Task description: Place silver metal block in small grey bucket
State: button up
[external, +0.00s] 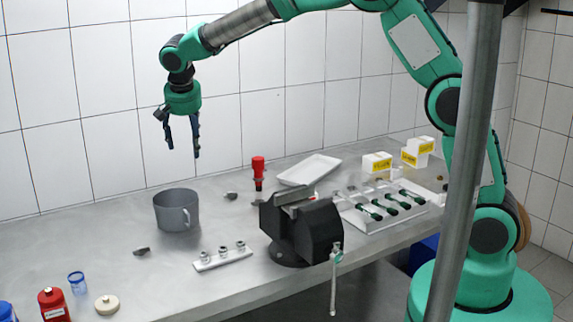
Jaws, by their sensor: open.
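The small grey bucket (174,214) stands upright on the metal bench, left of centre, with its handle towards the right. My gripper (182,150) is open and empty, pointing down in the air above the bucket, with its fingers apart. A silver, bar-shaped metal block (292,196) shows at the top of the dark vise (313,232), right of the bucket. I cannot tell how firmly it sits between the jaws. My gripper is well to the left of the vise and higher. The inside floor of the bucket is hidden.
A red-handled tool (258,170) stands behind the vise, near a white tray (309,170). A white strip with fittings (222,257) lies in front. A rack of green-handled tools (390,207) is at right. A red bottle (54,305) stands front left. Small grey pieces (142,251) lie near the bucket.

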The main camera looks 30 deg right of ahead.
jog(key=s+d+r+n, duration=0.1)
jog(key=s+d+r, duration=0.45)
jog(key=d, duration=0.35)
jog(key=s+d+r+y, duration=0.1)
jog(key=s+d+r, duration=0.4)
jog(key=d, duration=0.4)
jog(key=s+d+r+n, duration=0.1)
jog(key=s+d+r, duration=0.3)
jog(key=s+d, duration=0.4)
jog(key=s+d+f+n, duration=0.1)
jog(key=s+d, duration=0.3)
jog(key=s, duration=0.3)
jog(key=s+d+f+t, duration=0.1)
jog(key=s+d+f, duration=0.1)
jog(key=s+d, duration=0.3)
jog(key=s+d+f+n, duration=0.1)
jog(key=s+d, duration=0.4)
jog(key=s, duration=0.6)
jog(key=shift+s+f+n+t+y, duration=0.2)
jog(key=shift+f+n+t+y, duration=0.1)
jog(key=shift+f+t, duration=0.1)
